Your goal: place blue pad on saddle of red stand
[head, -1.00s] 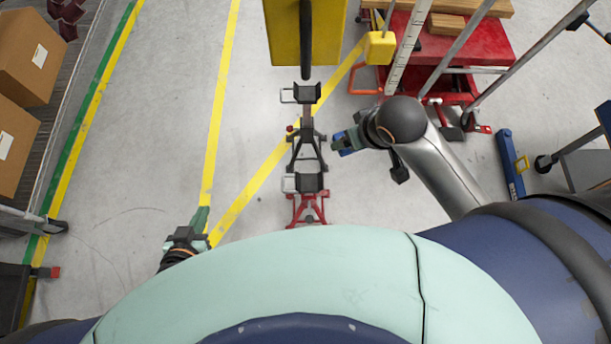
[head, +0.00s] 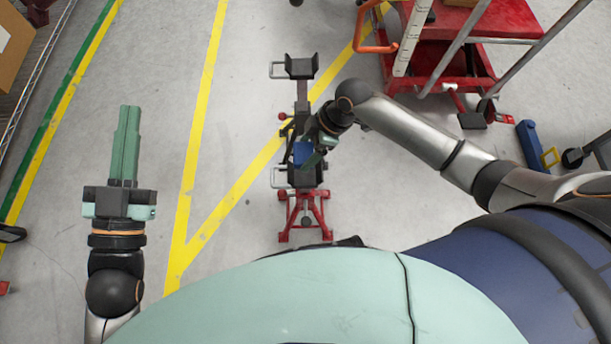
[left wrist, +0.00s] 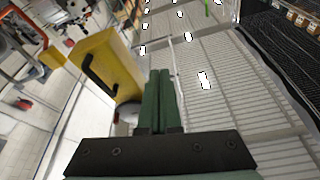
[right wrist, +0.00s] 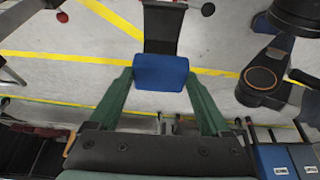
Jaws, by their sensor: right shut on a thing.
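The blue pad (head: 303,153) is between the fingertips of my right gripper (head: 310,156), which is shut on it. The pad also shows between both fingers in the right wrist view (right wrist: 160,72). In the head view it appears at the far edge of the dark saddle (head: 306,177) of the red stand (head: 304,207). I cannot tell whether pad and saddle touch. My left gripper (head: 127,110) is shut and empty, away to the left over bare floor. Its closed green fingers show in the left wrist view (left wrist: 158,80).
A red cart (head: 455,60) stands at the far right, and a blue-and-yellow device (head: 535,150) lies right. The floor between left gripper and stands is clear.

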